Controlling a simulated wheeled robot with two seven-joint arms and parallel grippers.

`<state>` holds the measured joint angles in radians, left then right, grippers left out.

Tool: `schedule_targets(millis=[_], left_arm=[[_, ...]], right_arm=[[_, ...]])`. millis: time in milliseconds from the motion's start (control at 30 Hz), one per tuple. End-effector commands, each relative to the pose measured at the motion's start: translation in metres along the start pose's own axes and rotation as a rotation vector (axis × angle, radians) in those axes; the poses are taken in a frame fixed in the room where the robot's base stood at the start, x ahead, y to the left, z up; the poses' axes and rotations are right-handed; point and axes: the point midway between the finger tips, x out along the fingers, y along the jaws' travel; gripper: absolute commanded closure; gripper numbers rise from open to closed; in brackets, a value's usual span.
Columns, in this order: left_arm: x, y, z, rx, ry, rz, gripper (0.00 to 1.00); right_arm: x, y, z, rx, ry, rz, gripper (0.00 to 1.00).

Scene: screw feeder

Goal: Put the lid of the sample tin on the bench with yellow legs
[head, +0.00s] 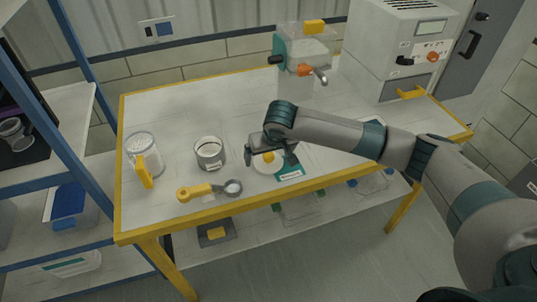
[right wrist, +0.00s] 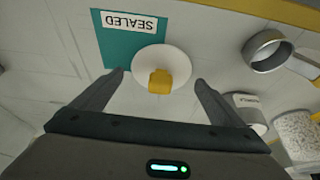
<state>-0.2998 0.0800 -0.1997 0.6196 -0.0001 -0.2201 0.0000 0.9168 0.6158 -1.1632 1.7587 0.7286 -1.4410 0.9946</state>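The lid (head: 260,168) is a white disc with a yellow knob, lying on the bench with yellow legs (head: 330,160). In the right wrist view the lid (right wrist: 176,62) overlaps the edge of a teal card marked SEALED (right wrist: 112,45). My right gripper (head: 270,157) is open above the lid. In the right wrist view its fingers (right wrist: 159,76) are spread on either side of the knob, with no visible contact. The sample tin (head: 210,160), white with a label, stands upright and seems open, left of the gripper. My left gripper is out of view.
A scoop with a yellow handle (head: 200,191) lies near the front edge. A clear jar with a yellow handle (head: 142,148) stands at the left. A dispenser (head: 305,52) and a grey machine (head: 400,45) stand at the back. The bench middle behind the tin is clear.

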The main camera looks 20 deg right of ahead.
Motion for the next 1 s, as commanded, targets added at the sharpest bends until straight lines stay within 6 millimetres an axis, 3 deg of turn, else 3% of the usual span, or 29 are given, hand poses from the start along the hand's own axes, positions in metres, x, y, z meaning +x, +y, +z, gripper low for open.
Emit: schedule_targets(millis=[267, 467, 1000], left_arm=[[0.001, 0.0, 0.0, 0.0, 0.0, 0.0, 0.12], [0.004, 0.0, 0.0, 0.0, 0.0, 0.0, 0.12], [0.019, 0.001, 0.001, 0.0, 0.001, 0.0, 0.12]], right_arm=[[-0.002, 0.0, -0.001, 0.0, 0.0, 0.0, 0.07], [-0.016, 0.0, -0.001, 0.001, 0.0, 0.0, 0.07], [-0.104, 0.0, -0.002, 0.0, 0.002, -0.001, 0.07]])
